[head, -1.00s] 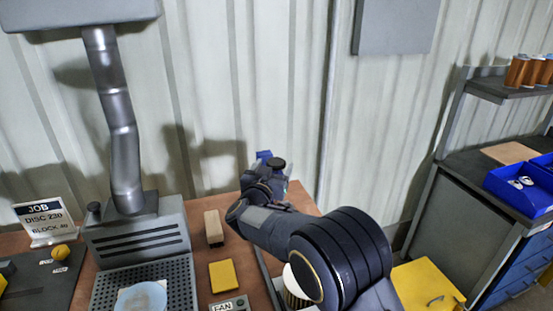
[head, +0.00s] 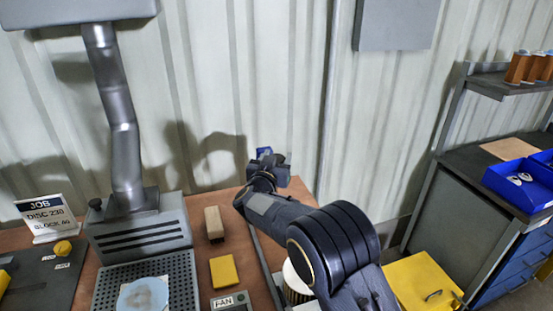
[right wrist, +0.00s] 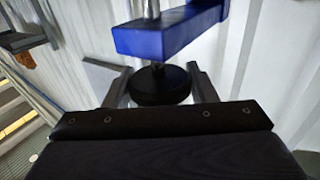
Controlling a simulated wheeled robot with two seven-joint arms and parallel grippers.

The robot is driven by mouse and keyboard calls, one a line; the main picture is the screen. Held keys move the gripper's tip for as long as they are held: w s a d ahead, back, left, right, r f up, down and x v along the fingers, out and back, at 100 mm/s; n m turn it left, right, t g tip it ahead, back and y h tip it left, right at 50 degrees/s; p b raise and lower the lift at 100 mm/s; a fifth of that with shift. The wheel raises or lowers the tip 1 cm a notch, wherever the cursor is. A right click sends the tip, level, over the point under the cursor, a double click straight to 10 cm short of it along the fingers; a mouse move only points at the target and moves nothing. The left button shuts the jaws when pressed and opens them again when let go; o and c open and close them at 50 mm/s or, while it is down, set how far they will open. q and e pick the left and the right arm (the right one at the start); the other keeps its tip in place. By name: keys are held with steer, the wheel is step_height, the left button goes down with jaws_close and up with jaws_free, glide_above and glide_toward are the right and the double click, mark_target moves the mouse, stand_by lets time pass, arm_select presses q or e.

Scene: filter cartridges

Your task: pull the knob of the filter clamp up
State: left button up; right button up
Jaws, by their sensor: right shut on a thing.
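The filter clamp shows in the right wrist view as a blue bar (right wrist: 170,34) with a bright metal rod (right wrist: 151,9). Its round black knob (right wrist: 160,85) is between the fingers of my right gripper (right wrist: 160,88), which is shut on it. In the head view, my right gripper (head: 272,163) is at the back edge of the bench, beside a blue part of the clamp (head: 264,152). The knob cannot be made out there. My left gripper is not in view.
A white pleated filter (head: 297,283) stands beneath my right arm. A wooden block (head: 214,224), a yellow pad (head: 223,271) and a fan switch box (head: 230,302) lie to the left. A perforated tray (head: 185,285) holds a pale disc (head: 143,295). The corrugated wall is close behind.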

steer(key=shift+c, duration=0.8)
step_height(320, 180, up, 5)
steer(key=p, duration=0.4)
steer(key=shift+r, duration=0.1)
steer(key=o, duration=1.4)
steer(key=shift+f, duration=0.2)
steer(key=shift+c, duration=0.2)
steer(key=shift+s, duration=0.1)
steer(key=shift+s+a+b, duration=0.1)
steer(key=shift+s+b, duration=0.15)
steer(key=shift+b, duration=0.05)
steer(key=b+v, duration=0.2)
steer(key=v, duration=0.5)
steer(key=shift+s, duration=0.1)
